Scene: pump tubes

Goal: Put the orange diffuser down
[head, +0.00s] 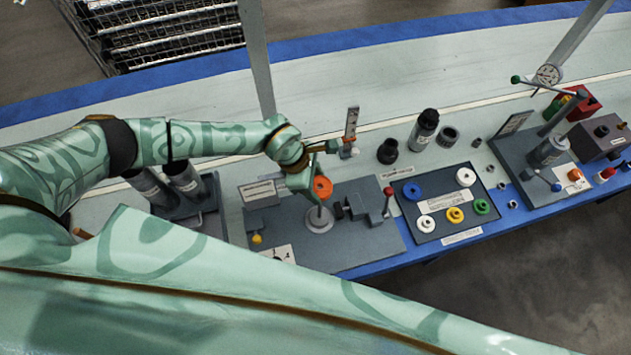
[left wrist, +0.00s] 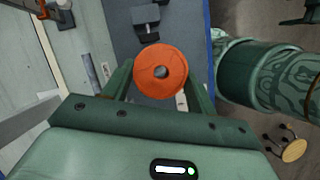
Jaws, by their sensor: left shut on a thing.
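The orange diffuser (head: 322,187) is a round orange disc with a hole in its middle. It also shows in the left wrist view (left wrist: 161,73), between the two green fingers of my left gripper (left wrist: 160,80). My left gripper (head: 312,178) is shut on it. In the head view the diffuser appears over a pale round base with a short post (head: 319,219) on the grey fixture plate (head: 370,250). I cannot tell whether it touches the post. My right gripper is not in view.
To the right, a dark tray (head: 408,202) holds blue, white, yellow and green rings. A grey upright (head: 351,125) stands just behind the gripper. Dark bottles and cups (head: 424,130) stand farther back. A red-topped pin (head: 388,199) stands at the plate's right side.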

